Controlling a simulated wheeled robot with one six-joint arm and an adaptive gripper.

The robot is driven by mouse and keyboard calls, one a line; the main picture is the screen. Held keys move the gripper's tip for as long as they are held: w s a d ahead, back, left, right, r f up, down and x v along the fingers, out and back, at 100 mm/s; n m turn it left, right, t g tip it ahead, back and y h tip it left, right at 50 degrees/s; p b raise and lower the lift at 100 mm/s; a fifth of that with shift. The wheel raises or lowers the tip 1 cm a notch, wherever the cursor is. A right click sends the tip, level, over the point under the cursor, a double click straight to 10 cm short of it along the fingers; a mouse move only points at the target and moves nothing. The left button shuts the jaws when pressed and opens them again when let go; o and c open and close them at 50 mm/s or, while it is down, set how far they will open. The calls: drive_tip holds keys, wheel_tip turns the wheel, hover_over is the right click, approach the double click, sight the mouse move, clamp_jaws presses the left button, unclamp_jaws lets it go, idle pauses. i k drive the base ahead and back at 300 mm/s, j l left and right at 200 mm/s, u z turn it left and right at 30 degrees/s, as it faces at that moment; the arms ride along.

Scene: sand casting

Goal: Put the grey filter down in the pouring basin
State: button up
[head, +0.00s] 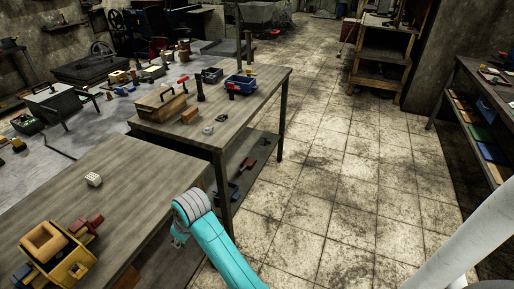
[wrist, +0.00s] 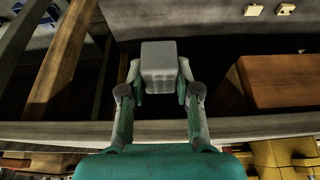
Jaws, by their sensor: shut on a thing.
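My gripper (wrist: 159,85) is shut on a grey block, the grey filter (wrist: 159,62), held between its two fingertips in the wrist view. In the head view my gripper (head: 178,241) hangs beside the near table's right edge, mostly behind my turquoise wrist. The filter cannot be made out there. A tan, square, open-topped piece that looks like the pouring basin (head: 43,241) sits on a yellow box-shaped mould (head: 72,268) at lower left on the near table. My gripper is well to the right of it, apart.
A pale cube with dark dots (head: 93,180) lies on the near table (head: 130,200). A red-handled thing (head: 86,226) is beside the mould. The tiled floor at right is clear.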

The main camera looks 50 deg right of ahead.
sight(46, 243)
drive_tip(key=i+z, duration=0.15)
drive_tip(key=z, duration=0.3)
drive_tip(key=i+j+z, duration=0.1)
drive_tip(key=z, duration=0.35)
drive_tip(key=i+j+z, duration=0.1)
drive_tip(key=z, duration=0.3)
drive_tip(key=j+z, duration=0.25)
drive_tip(key=z, duration=0.2)
drive_tip(key=i+j+z, duration=0.1)
drive_tip(key=j+z, duration=0.15)
drive_tip(key=z, duration=0.2)
drive_tip(key=j+z, duration=0.2)
drive_tip(key=z, duration=0.25)
drive_tip(key=j+z, duration=0.2)
drive_tip(key=z, duration=0.25)
